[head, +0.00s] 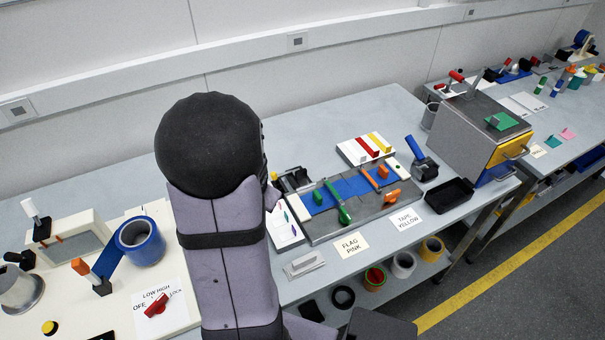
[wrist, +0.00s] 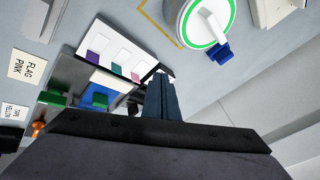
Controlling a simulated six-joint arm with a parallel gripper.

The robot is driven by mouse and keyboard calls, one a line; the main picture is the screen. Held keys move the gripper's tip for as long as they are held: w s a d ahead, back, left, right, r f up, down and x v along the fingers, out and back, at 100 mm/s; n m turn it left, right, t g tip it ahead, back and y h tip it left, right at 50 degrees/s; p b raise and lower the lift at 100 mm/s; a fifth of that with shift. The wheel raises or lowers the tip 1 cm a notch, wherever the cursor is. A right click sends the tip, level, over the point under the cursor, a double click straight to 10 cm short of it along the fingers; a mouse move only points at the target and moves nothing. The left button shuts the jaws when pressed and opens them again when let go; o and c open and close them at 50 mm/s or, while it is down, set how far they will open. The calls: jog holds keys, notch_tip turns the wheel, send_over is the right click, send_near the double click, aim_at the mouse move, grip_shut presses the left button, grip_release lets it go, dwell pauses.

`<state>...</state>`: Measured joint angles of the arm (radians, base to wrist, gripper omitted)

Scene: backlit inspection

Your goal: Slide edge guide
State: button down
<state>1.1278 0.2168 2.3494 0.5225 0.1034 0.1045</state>
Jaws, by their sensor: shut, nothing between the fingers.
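A grey board (head: 318,232) with a blue sheet (head: 352,186) on it lies mid-bench in the head view. A green slider-like piece (head: 338,203) lies across the sheet. Orange pieces, one a handle (head: 381,172) and one a block (head: 392,197), are at its right. No part is labelled as the edge guide. In the wrist view, green pieces (wrist: 52,99) and part of the blue sheet (wrist: 92,90) show at the left, beyond my gripper (wrist: 161,78). My gripper's fingers are together and empty, apart from these pieces. My arm hides the gripper in the head view.
A white strip with coloured tabs (wrist: 118,50) and a white round container with a green ring (wrist: 206,20) are near my gripper. A black tray (head: 449,195), a blue-handled tool (head: 416,152) and a grey cabinet (head: 470,125) stand right of the board. Cards (head: 351,245) lie in front.

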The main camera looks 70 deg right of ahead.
jog(key=s+d+m+g+h, duration=0.25)
jog(key=s+d+m, duration=0.35)
jog(key=s+d, duration=0.4)
jog(key=b, duration=0.5)
send_near(305, 179)
jog(key=s+f, duration=0.1)
jog(key=f, duration=0.1)
jog(key=s+f, duration=0.2)
jog(key=shift+a, duration=0.1)
jog(key=shift+w+d+r+t+p, duration=0.25)
jog(key=shift+w+d+r+p, duration=0.2)
jog(key=shift+p, duration=0.7)
jog(key=shift+w+d+p, duration=0.6)
jog(key=shift+w+p, duration=0.15)
jog(key=shift+p, duration=0.3)
jog(key=shift+w+d+f+p, duration=0.2)
jog(key=shift+w+d+p, duration=0.1)
jog(key=shift+d+p, duration=0.1)
